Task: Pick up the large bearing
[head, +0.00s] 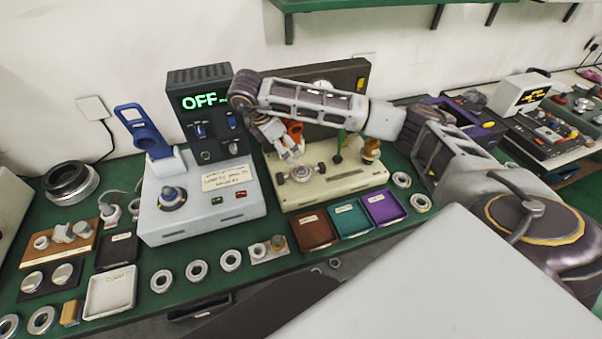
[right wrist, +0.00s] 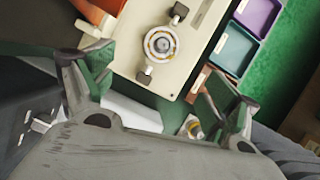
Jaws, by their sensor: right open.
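A large dark ring with a metallic bore, which looks like the large bearing (head: 70,182), lies on the green bench at the far left in the head view. A round metallic piece (head: 302,173) sits in the middle of the cream fixture (head: 345,183); in the right wrist view this piece (right wrist: 160,44) has a pale ring around a grey centre. My right gripper (head: 290,153) is above the fixture's left part, open and empty. Its spread fingers (right wrist: 150,78) show in the right wrist view, short of the round piece. My left gripper is not in view.
Several small rings, such as one (head: 196,271), lie along the bench's front edge. Brown, teal (head: 350,219) and purple trays stand before the fixture. A control box (head: 200,195) reading OFF stands left of my right gripper. A white tray (head: 110,291) is front left.

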